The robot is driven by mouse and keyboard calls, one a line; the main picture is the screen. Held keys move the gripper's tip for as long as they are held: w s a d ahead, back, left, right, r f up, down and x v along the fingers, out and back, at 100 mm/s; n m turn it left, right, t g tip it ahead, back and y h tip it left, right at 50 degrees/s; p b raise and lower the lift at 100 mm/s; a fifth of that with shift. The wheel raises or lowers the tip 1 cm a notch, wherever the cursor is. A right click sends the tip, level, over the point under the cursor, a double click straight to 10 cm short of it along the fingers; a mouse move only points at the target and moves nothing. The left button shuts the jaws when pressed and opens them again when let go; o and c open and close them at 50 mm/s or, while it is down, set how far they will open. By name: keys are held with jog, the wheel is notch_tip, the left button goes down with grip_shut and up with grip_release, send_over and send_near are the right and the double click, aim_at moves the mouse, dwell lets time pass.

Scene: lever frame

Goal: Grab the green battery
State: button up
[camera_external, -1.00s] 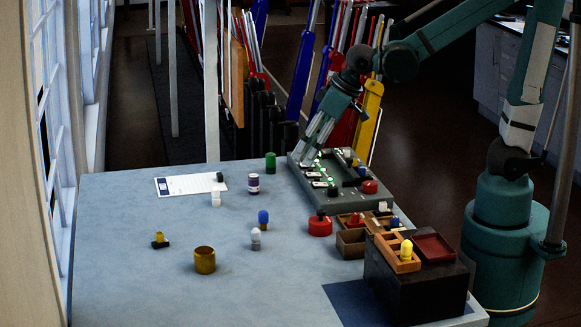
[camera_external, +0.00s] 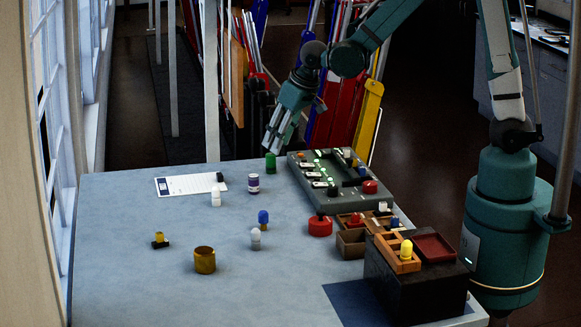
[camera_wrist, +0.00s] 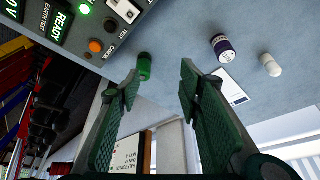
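The green battery (camera_external: 270,163) stands upright at the far edge of the table, left of the control panel. In the wrist view the green battery (camera_wrist: 144,67) shows beyond the fingertips, closer to the left finger. My gripper (camera_external: 271,148) is just above the battery in the external view, pointing down. In the wrist view my gripper (camera_wrist: 160,75) has its two green fingers spread apart with nothing between them. I cannot tell from these views how much height separates the fingertips from the battery.
The grey control panel (camera_external: 345,195) with lit displays stands right of the battery. The table's left half is mostly clear.

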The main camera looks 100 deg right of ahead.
jog(key=m+p, duration=0.1)
send_over(273, 154)
jog(key=s+a, duration=0.1)
jog(key=a, duration=0.1)
jog(key=shift+s+d+f, duration=0.1)
jog(key=shift+d+f, duration=0.15)
jog(key=shift+f, duration=0.55)
jog(key=shift+x, duration=1.3)
jog(key=shift+f, duration=0.1)
jog(key=shift+p+x, duration=0.4)
jog(key=shift+x, duration=2.15)
jog(key=shift+s, duration=0.15)
jog(key=c, duration=1)
